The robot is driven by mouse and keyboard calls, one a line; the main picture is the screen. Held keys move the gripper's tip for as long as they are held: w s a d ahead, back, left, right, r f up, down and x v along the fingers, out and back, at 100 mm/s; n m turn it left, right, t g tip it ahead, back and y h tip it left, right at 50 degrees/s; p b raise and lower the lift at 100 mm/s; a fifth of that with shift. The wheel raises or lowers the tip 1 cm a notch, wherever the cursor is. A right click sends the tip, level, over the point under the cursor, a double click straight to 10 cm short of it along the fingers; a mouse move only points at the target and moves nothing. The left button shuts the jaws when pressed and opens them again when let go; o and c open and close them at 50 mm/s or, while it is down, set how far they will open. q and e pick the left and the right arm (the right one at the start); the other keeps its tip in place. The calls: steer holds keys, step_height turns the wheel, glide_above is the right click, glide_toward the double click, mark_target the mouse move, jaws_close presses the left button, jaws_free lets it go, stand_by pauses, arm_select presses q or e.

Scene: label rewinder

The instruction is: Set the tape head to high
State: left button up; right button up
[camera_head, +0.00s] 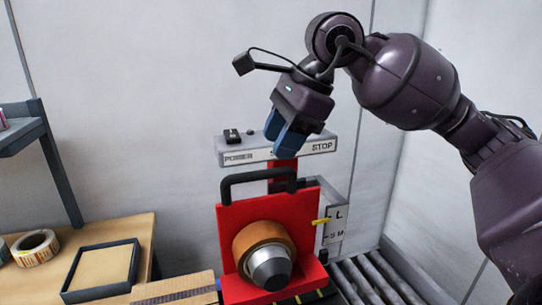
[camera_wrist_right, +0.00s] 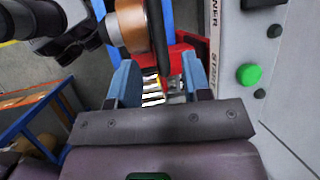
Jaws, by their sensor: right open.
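The tape head is a red frame (camera_head: 230,232) with a black handle (camera_head: 258,177) on top and an orange-brown tape roll (camera_head: 262,245) on its front. A yellow pointer (camera_head: 321,221) on its right side is near the letter L on a white size plate (camera_head: 334,232). My right gripper (camera_head: 287,140) is above the handle, over the front of the control panel, with blue fingers pointing down. In the right wrist view its fingers (camera_wrist_right: 158,65) are open with no object clearly held between them. The roll (camera_wrist_right: 131,25) also shows there. My left gripper is out of view.
The grey control panel (camera_head: 233,148) has POWER and STOP labels; a green button (camera_wrist_right: 249,75) shows in the right wrist view. Rollers (camera_head: 375,280) lie at the lower right. A wooden table (camera_head: 125,232) with a tray (camera_head: 100,270) and tape roll (camera_head: 36,248) stands left.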

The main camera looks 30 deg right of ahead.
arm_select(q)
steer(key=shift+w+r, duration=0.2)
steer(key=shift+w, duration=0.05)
arm_select(e)
steer(key=shift+v, duration=2.8)
